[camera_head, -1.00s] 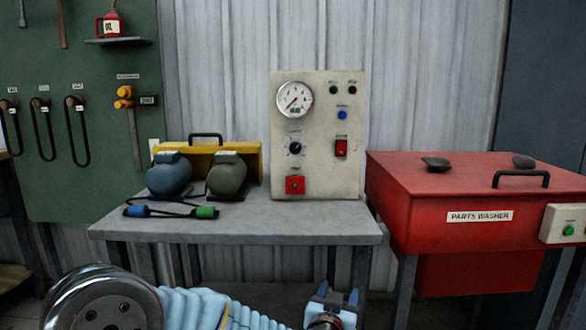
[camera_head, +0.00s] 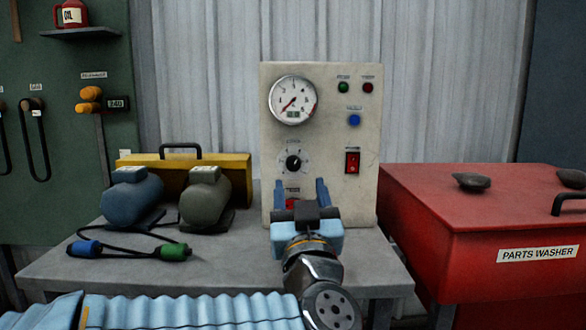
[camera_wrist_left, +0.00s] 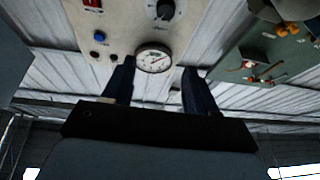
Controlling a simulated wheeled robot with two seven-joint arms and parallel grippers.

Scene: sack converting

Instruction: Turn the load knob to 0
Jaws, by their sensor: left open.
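The load knob (camera_head: 293,163) is a round black knob with a pale pointer on the upright beige control panel (camera_head: 325,185), below the round gauge (camera_head: 293,100). My left gripper (camera_head: 314,188) is open and empty, fingers pointing up and toward the panel. In the left wrist view the knob (camera_wrist_left: 165,10) is at the top edge, and the gauge (camera_wrist_left: 153,58) shows between the fingers (camera_wrist_left: 150,88). My right gripper is out of view.
The panel stands on a grey table (camera_head: 230,245). A red rocker switch (camera_head: 352,161) and a blue button (camera_head: 354,120) are right of the knob. Blue (camera_head: 131,196) and olive (camera_head: 206,199) motor-like units with cables sit to the left. A red parts washer (camera_head: 480,240) stands right.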

